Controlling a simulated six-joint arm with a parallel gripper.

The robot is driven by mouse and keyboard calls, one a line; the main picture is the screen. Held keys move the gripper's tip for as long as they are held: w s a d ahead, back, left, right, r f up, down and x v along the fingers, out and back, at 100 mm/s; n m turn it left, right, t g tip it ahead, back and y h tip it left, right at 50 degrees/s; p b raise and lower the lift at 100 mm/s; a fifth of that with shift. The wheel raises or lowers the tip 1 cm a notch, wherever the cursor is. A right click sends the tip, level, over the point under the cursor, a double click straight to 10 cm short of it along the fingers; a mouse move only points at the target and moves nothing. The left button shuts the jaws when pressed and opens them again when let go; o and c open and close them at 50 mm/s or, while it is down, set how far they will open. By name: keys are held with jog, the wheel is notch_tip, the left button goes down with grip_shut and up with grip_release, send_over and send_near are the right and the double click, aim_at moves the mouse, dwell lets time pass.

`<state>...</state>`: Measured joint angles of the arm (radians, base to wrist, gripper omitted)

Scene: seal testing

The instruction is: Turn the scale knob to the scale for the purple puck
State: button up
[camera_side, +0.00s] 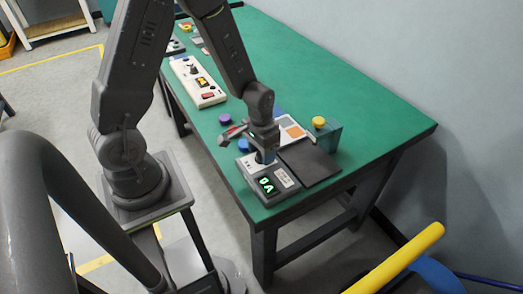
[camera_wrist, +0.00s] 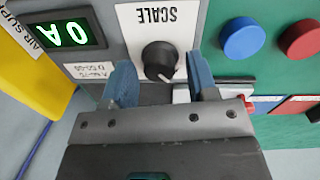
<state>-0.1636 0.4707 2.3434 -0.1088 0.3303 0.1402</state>
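The scale knob (camera_wrist: 160,60) is black and round, beside the white SCALE label (camera_wrist: 157,20), which appears upside down. Its white mark points toward the bottom right in the wrist view. My gripper (camera_wrist: 161,82) is open, with its blue fingers on either side of the knob and small gaps visible; contact cannot be told. A green lit display (camera_wrist: 62,33) is on the same grey panel; it also shows in the side view (camera_side: 267,184). The purple puck (camera_side: 225,119) lies on the green table, behind and left of my gripper (camera_side: 265,157). In the side view my gripper hides the knob.
A blue puck (camera_wrist: 243,38) and a red puck (camera_wrist: 302,38) are right of the panel in the wrist view. A white control box (camera_side: 198,82) stands farther back. The table's right side is clear.

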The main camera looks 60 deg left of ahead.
jog(key=r, duration=1.4)
jog(key=shift+a, duration=0.25)
jog(key=shift+s, duration=0.1)
jog(key=s+d+r+t, duration=0.1)
jog(key=s+r+t, duration=0.1)
jog(key=s+r, duration=0.1)
jog(key=s+d+r+m+t, duration=0.1)
jog(key=s+d+r, duration=0.1)
jog(key=s+r, duration=0.2)
jog(key=s+d+r+t, duration=0.2)
jog(key=s+r, duration=0.1)
jog(key=r, duration=0.2)
jog(key=shift+s+r+t, duration=0.2)
jog(key=shift+s+t, duration=0.05)
jog(key=shift+t, duration=0.05)
